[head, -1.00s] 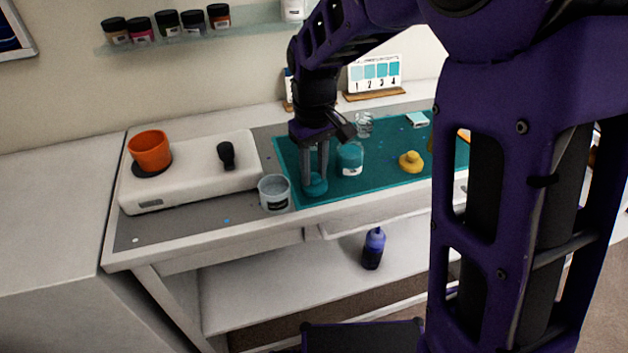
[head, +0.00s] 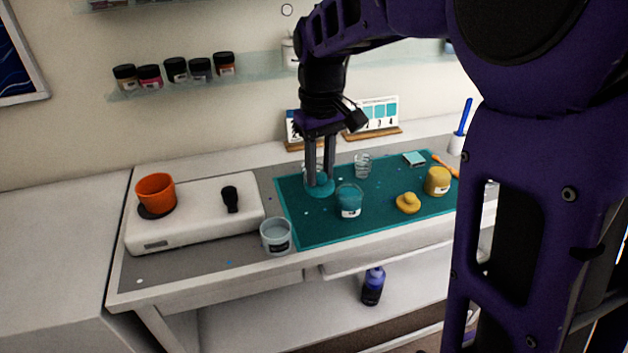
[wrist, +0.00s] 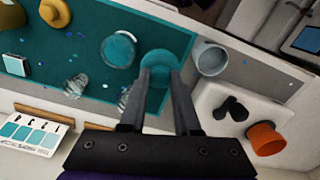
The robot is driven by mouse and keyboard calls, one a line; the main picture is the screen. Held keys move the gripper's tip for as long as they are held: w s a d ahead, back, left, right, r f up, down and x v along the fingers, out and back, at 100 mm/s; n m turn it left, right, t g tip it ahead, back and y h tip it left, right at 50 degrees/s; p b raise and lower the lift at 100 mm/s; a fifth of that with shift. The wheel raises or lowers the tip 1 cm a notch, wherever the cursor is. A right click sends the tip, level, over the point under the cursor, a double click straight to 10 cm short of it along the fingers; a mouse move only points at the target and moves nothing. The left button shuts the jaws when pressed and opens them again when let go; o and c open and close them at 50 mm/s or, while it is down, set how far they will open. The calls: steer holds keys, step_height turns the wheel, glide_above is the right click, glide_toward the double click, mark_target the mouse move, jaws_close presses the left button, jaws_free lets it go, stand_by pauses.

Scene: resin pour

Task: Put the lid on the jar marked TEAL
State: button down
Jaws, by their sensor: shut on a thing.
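My gripper (head: 319,180) is shut on a teal lid (head: 321,189) and holds it, seemingly raised above the teal mat (head: 315,231). The lid also shows between my fingertips in the wrist view (wrist: 166,52). An open glass jar with teal contents (head: 349,203) stands on the mat, to the right of the lid in the head view and to its left in the wrist view (wrist: 118,50). Its white label is too small to read. Lid and jar are apart.
A pale cup (head: 276,237) stands by the mat's left front corner. A yellow jar (head: 438,181) and yellow knobbed lid (head: 408,203) are on the right. A clear cup (head: 362,166) stands behind the teal jar. A white appliance (head: 190,228) bears an orange cup (head: 156,191).

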steer(key=w+d+r+p, duration=0.3)
steer(key=d+r+p, duration=0.1)
steer(key=d, duration=0.2)
steer(key=shift+m, duration=0.5)
steer(key=shift+w+d+f+b, duration=0.15)
steer(key=shift+f+b, duration=1)
steer(key=shift+f, duration=0.6)
steer(key=shift+w+d+f+b, duration=0.1)
steer(key=shift+f+b, duration=1.05)
steer(key=shift+f, duration=0.55)
steer(key=shift+f+p, duration=0.15)
steer(key=shift+p, duration=0.25)
steer(key=c, duration=0.5)
jaws_free()
steer(key=shift+c, duration=0.2)
steer(key=shift+o, duration=0.2)
steer(key=o, duration=0.4)
steer(key=shift+o, duration=0.2)
